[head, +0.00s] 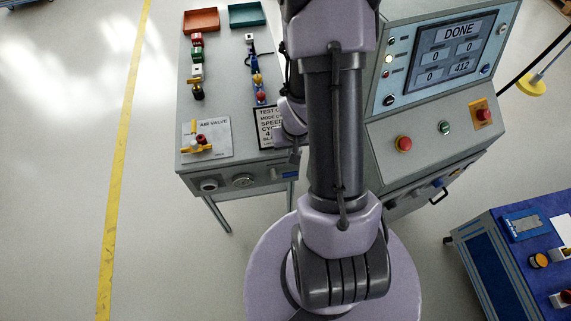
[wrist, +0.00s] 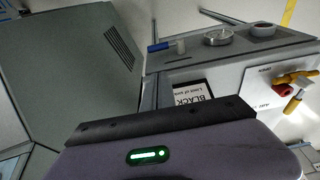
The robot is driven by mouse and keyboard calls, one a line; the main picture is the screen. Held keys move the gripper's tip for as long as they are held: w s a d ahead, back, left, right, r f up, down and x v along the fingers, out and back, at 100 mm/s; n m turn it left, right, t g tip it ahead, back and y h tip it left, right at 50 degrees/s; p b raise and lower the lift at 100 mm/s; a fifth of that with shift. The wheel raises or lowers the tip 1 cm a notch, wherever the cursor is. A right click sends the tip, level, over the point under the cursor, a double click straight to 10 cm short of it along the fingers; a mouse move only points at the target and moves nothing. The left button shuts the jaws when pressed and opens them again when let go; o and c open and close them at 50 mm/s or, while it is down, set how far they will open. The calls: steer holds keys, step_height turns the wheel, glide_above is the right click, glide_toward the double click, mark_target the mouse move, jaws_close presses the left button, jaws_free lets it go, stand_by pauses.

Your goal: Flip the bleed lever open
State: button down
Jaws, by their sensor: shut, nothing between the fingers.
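The gauge also shows in the head view (head: 243,181). My gripper (wrist: 165,121) fills the lower part of the wrist view with its dark front edge and pale body. It is shut and empty, apart from the lever. In the head view my arm hides it largely.
An air valve panel (head: 219,133) with yellow handle and red knob is on the bench's near left corner. A console (head: 431,130) with a screen reading DONE stands on the right. A blue cart (head: 500,270) is at lower right. The floor left of the bench is clear.

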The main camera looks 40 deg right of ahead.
mark_target(290, 173)
steer(key=b+x, duration=0.2)
steer(key=x, duration=0.2)
steer(key=b+x, duration=0.3)
steer(key=x, duration=0.1)
steer(key=s+b+x, duration=0.1)
steer(key=b+x, duration=0.1)
steer(key=x, duration=0.3)
steer(key=shift+a+f, duration=0.1)
steer(key=shift+a, duration=0.3)
steer(key=shift+s+f+b, duration=0.1)
steer(key=shift+f+b, duration=0.3)
steer(key=shift+f, duration=0.05)
